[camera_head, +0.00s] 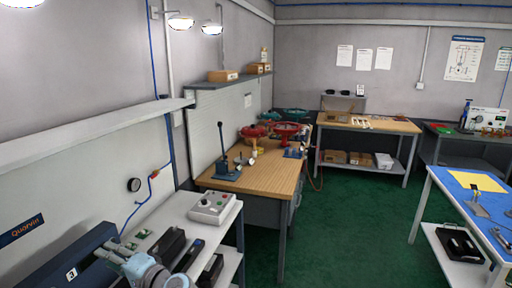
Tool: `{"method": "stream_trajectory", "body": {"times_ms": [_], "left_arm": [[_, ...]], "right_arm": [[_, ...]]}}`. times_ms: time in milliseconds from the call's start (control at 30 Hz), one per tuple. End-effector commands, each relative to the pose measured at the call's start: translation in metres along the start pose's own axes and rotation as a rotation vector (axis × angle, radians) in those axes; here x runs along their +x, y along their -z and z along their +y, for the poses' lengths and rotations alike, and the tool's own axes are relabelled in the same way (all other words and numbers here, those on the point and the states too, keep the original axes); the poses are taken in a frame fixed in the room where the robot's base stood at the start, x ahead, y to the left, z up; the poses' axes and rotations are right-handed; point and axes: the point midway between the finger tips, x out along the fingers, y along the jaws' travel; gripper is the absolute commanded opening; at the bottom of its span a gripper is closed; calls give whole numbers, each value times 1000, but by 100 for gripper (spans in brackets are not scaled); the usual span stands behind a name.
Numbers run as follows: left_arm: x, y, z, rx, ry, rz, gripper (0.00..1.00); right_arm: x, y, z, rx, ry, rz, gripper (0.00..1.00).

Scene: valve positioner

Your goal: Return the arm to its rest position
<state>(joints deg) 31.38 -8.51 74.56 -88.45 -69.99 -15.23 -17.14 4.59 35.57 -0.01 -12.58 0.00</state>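My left arm enters at the bottom left, with a grey and light-blue wrist. My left gripper (112,252) is at its end, above the left part of the white bench (228,222), beside a dark blue unit marked 3 (62,262). The fingers are small in the view and seen against dark parts; I cannot tell whether they are open or shut, or whether they hold anything. My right gripper is not in view.
A grey control box with buttons (212,207) and black boxes (165,246) are on the white bench. A wooden workbench (262,181) with a lever press (226,160) stands beyond. A blue-topped table (468,200) is at right. Green floor (350,225) between is clear.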

Motion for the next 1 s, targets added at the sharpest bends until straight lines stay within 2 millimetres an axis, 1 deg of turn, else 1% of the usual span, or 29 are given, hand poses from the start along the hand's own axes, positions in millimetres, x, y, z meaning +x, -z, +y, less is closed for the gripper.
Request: {"method": "stream_trajectory", "body": {"times_ms": [167, 267, 367, 467, 567, 600, 667, 700, 767, 800, 867, 900, 967, 1000], "left_arm": [[-2, 23, 23, -34, -73, 99, 32], [-4, 39, 44, -61, -140, 174, 32], [-9, 54, 75, -88, -224, 249, 32], [-17, 63, 114, -115, -321, 317, 32], [-30, 67, 163, -147, -441, 381, 32], [-37, 66, 188, -162, -499, 403, 32], [-49, 61, 225, -187, -589, 430, 32], [-58, 55, 251, -208, -651, 441, 32], [-71, 44, 288, -238, -741, 449, 32], [-80, 35, 312, -259, -798, 448, 32], [-93, 18, 346, -292, -881, 438, 32], [-102, 5, 368, -312, -933, 425, 32], [-115, -16, 399, -346, -1007, 398, 32], [-124, -32, 420, -369, -1055, 375, 32]], "right_arm": [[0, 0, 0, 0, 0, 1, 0], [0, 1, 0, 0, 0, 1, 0], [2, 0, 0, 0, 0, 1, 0], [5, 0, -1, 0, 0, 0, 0], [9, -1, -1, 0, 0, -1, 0], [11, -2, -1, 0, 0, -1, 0], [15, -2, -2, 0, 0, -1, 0], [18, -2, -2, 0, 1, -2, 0], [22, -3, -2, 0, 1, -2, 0], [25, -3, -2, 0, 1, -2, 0], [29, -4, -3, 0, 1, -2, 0], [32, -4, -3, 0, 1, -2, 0], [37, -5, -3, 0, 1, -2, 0], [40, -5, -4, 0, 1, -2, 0]]}}
